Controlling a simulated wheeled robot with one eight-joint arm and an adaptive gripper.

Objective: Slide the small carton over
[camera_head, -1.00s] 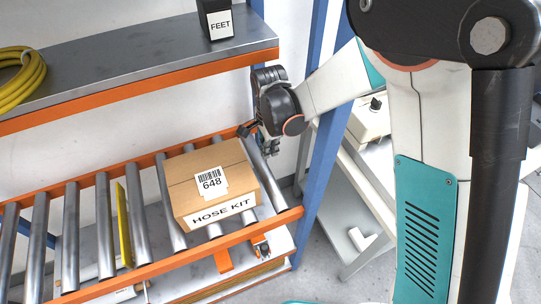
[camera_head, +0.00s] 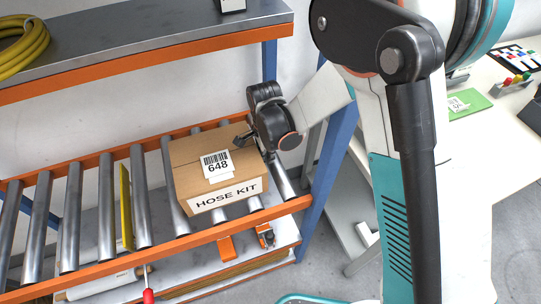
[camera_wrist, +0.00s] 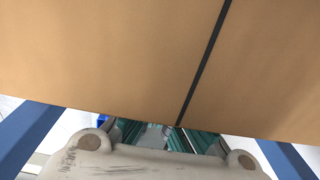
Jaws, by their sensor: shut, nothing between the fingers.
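The small carton (camera_head: 218,172) is a brown box labelled "648" and "HOSE KIT". It sits upright on the metal rollers near the right end of the orange-framed conveyor (camera_head: 140,257). My gripper (camera_head: 243,141) is shut and empty at the carton's upper right edge, its dark fingertips overlapping that edge in the head view. Whether they touch it is unclear. In the wrist view a brown carton face (camera_wrist: 110,60) with a dark stripe fills the upper part, very near. The fingertips are hard to make out there.
A yellow divider (camera_head: 126,205) stands between rollers left of the carton, with bare rollers between. A shelf (camera_head: 140,45) with a yellow hose coil (camera_head: 24,45) hangs above. A blue post (camera_head: 331,150) stands right of the conveyor end.

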